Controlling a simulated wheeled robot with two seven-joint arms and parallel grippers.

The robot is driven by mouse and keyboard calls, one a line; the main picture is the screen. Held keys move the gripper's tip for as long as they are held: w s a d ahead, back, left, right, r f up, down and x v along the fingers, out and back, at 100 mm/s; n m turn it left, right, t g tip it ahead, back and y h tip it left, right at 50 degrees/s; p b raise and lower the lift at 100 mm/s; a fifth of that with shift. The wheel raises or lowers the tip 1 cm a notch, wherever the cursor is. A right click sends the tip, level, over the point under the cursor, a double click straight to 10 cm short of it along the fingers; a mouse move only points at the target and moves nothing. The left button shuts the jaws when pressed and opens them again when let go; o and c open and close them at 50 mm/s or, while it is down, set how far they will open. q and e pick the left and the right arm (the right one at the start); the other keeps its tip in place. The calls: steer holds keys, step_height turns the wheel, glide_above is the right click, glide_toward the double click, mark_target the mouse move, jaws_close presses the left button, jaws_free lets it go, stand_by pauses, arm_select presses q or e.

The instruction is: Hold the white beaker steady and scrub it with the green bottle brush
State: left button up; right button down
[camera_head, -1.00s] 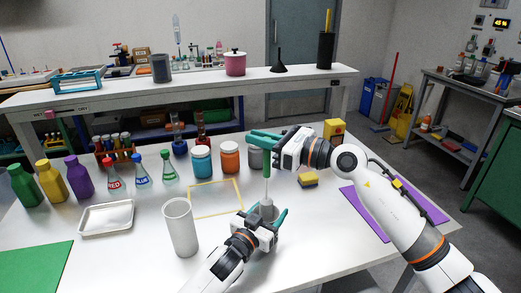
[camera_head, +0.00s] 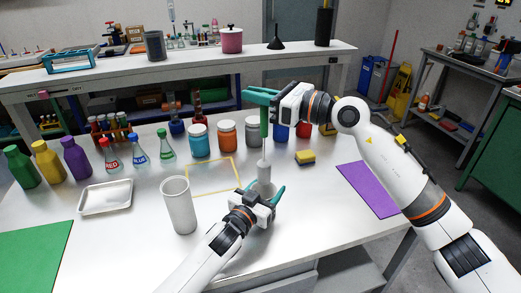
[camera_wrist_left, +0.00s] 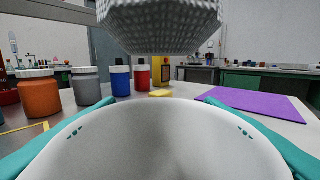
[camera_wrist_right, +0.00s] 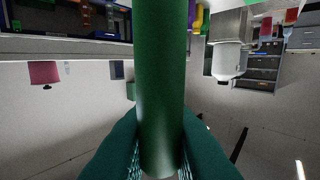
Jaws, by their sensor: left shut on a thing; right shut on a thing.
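My left gripper (camera_head: 262,196) is shut on the white beaker (camera_head: 265,187), with its teal fingers on either side. The beaker stands upright, and its wide rim fills the lower left wrist view (camera_wrist_left: 160,145). My right gripper (camera_head: 262,96) is shut on the green handle (camera_head: 264,122) of the bottle brush, which hangs upright over the beaker. The handle also crosses the right wrist view (camera_wrist_right: 160,80). The pale bristle head (camera_head: 263,171) is above the beaker's mouth; in the left wrist view the bristles (camera_wrist_left: 160,25) show clear of the rim.
A tall white cylinder (camera_head: 178,205) stands left of my left gripper. A yellow frame outline (camera_head: 212,177), a white tray (camera_head: 105,197), a sponge (camera_head: 305,157) and a purple mat (camera_head: 367,188) lie around. Jars and bottles line the back of the table.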

stand_by(0.4)
arm_select(q)
steer(key=o, duration=1)
steer(key=shift+o, duration=0.2)
steer(key=shift+s, duration=0.1)
steer(key=v, duration=1.2)
steer(key=shift+d, duration=0.1)
